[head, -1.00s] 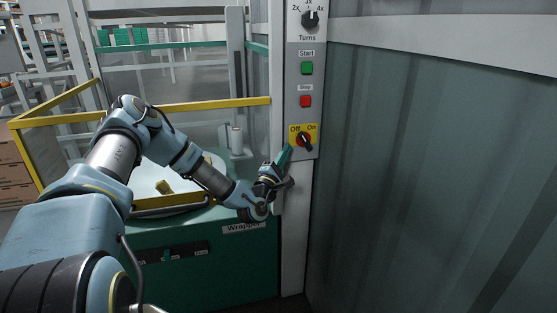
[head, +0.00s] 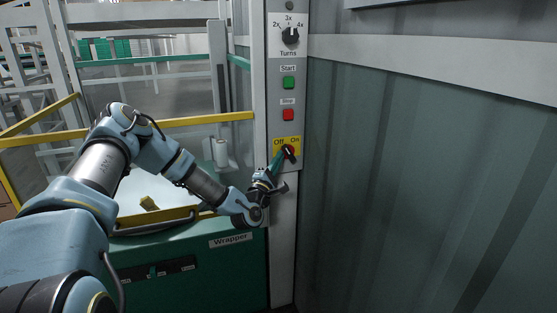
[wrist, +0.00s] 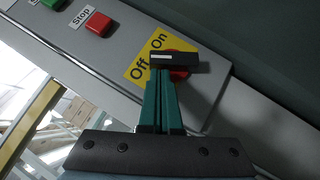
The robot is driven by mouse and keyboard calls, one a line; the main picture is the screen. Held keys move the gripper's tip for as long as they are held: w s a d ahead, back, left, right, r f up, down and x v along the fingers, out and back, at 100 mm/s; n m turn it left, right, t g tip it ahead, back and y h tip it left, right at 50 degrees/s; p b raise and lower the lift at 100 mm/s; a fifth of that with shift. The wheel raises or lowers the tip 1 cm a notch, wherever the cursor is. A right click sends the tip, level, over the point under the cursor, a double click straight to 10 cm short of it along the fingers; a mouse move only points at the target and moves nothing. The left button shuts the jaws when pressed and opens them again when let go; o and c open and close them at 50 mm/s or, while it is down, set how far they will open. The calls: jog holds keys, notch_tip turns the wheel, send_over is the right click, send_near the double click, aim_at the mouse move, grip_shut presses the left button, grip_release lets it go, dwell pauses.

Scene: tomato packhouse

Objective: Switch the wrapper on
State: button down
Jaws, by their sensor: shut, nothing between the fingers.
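The wrapper (head: 185,262) is a dark green machine with a "Wrapper" label. Its control panel is on a grey post. My gripper (head: 281,157) is shut and holds nothing. In the wrist view its green fingertips (wrist: 161,72) are at the handle's marked end, seemingly touching it. They hide part of the red base.
Above the switch are the red Stop button (head: 288,115), the green Start button (head: 288,83) and the Turns dial (head: 290,36). A corrugated wall (head: 420,180) stands to the right. A yellow rail (head: 190,121) runs on the left.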

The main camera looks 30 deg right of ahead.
aim_at(285, 147)
jog(key=shift+r+m+g+p, duration=0.3)
jog(key=shift+m+g+p, duration=0.15)
jog(key=shift+m, duration=0.25)
jog(key=r+m+g+y+p, duration=0.2)
jog(key=m+p, duration=0.1)
jog(key=d+r+m+g+y+p, duration=0.1)
jog(key=m+y, duration=0.1)
jog(key=shift+s+g+p, duration=0.1)
jog(key=shift+g+p, duration=0.15)
jog(key=shift+p, duration=0.05)
jog(key=shift+d+m+g+y, duration=0.25)
jog(key=shift+m+g+y, duration=0.05)
jog(key=shift+m+y, duration=0.45)
jog(key=shift+a+f, duration=0.1)
jog(key=shift+r+p, duration=0.4)
jog(key=shift+r, duration=0.45)
